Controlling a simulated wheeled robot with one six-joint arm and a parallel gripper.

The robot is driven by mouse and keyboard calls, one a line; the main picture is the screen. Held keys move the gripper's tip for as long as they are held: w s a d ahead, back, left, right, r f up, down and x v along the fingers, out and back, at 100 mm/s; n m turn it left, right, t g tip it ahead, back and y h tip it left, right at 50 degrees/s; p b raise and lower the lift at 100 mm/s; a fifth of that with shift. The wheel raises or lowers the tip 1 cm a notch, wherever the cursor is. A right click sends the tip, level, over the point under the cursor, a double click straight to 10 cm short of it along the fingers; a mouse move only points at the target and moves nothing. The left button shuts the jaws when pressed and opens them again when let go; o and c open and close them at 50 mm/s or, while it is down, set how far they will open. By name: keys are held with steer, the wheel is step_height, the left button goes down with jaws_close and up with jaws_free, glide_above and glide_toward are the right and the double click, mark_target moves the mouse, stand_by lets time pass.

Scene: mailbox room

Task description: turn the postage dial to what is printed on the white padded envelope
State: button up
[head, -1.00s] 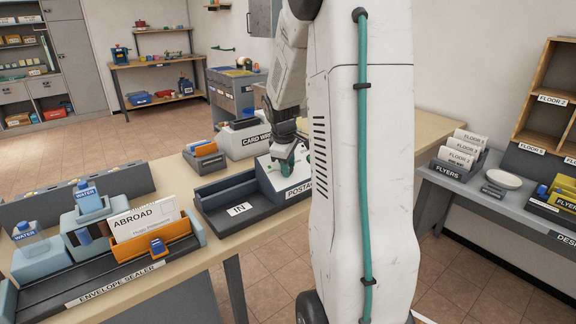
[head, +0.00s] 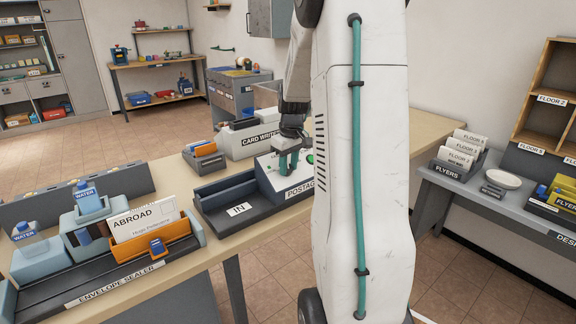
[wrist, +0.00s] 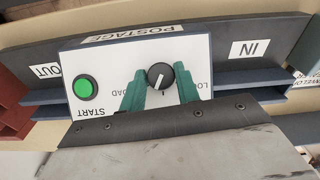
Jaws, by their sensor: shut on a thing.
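The black postage dial (wrist: 161,76) with a white pointer line sits on the white panel of the postage machine (head: 272,178). In the wrist view the panel is upside down, with ABROAD at left and LOCAL at right, both partly hidden by my fingers. The pointer stands near upright in that picture, slightly slanted. My gripper (wrist: 160,90), with green fingers, is shut on the dial; in the head view it (head: 288,160) reaches down to the panel. A white envelope (head: 144,219) printed ABROAD stands in an orange holder at left.
A green START button (wrist: 85,87) is beside the dial. The IN tray (head: 238,196) and an OUT label (wrist: 45,71) flank the machine. The card writer (head: 250,140) stands behind. The envelope sealer (head: 115,281) and water bottles (head: 88,198) are at left.

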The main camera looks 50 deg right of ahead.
steer(key=m+y, duration=0.1)
steer(key=m, duration=0.1)
steer(key=m+t+y, duration=0.1)
steer(key=m, duration=0.2)
steer(key=shift+s+d+y, duration=0.1)
steer(key=shift+d+y, duration=0.05)
steer(key=shift+y, duration=0.15)
steer(key=shift+m+t, duration=0.3)
steer(key=o, duration=1)
steer(key=shift+c, duration=0.2)
steer(key=v, duration=0.7)
steer(key=shift+d+r, duration=0.2)
steer(key=shift+r, duration=0.15)
